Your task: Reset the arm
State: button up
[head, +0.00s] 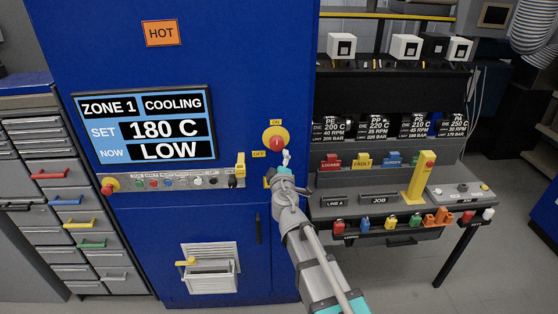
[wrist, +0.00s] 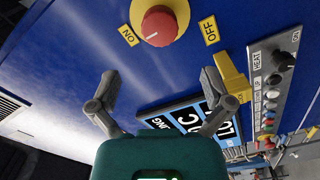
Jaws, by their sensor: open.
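My gripper (wrist: 161,98) is open and empty in the wrist view, its two fingers spread apart in front of the blue cabinet (wrist: 80,45). In the head view my arm reaches up from the bottom, and the gripper (head: 285,158) is small and partly hidden at its end. A red knob on a yellow round base (wrist: 160,24) lies just beyond the fingertips in the wrist view, between ON and OFF labels. The same red knob (head: 276,142) shows in the head view just above the gripper. I see a gap between the fingers and the knob.
A display (head: 145,124) reads ZONE 1, COOLING, SET 180 C, NOW LOW. A button strip (head: 172,183) runs below it, with a yellow part (head: 240,168) at its right end. A workbench (head: 390,205) with coloured tags stands right. Drawers (head: 60,195) stand left.

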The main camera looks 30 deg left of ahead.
dwell(0.5)
jog(key=w+d+f+m+g+h+b, duration=0.1)
jog(key=w+d+f+m+h, duration=0.25)
jog(key=d, duration=0.75)
jog(key=w+d+f+m+g+h+b, duration=0.15)
jog(key=d+f+m+h, duration=0.3)
jog(key=d, duration=0.65)
jog(key=w+d+f+m+h+b, duration=0.1)
jog(key=w+d+f+m+h, duration=0.35)
jog(key=d, duration=0.75)
jog(key=s+d+f+m+g+h+b, duration=0.1)
jog(key=s+d+f+m+g, duration=0.2)
jog(key=d, duration=0.4)
jog(key=s+d+f+m+g+h+b, duration=0.1)
jog(key=s+d+f+m+g, duration=0.15)
jog(key=s+d+f, duration=0.35)
jog(key=s+d+f+m+g+y+b, duration=0.1)
jog(key=s+d+f+g+y+b, duration=0.1)
jog(key=s+d+f+g+y, duration=0.2)
jog(key=s+d+f+g, duration=0.1)
jog(key=s+d+g, duration=0.2)
jog(key=s+d, duration=0.1)
jog(key=shift+s, duration=0.7)
jog(key=shift+y, duration=0.25)
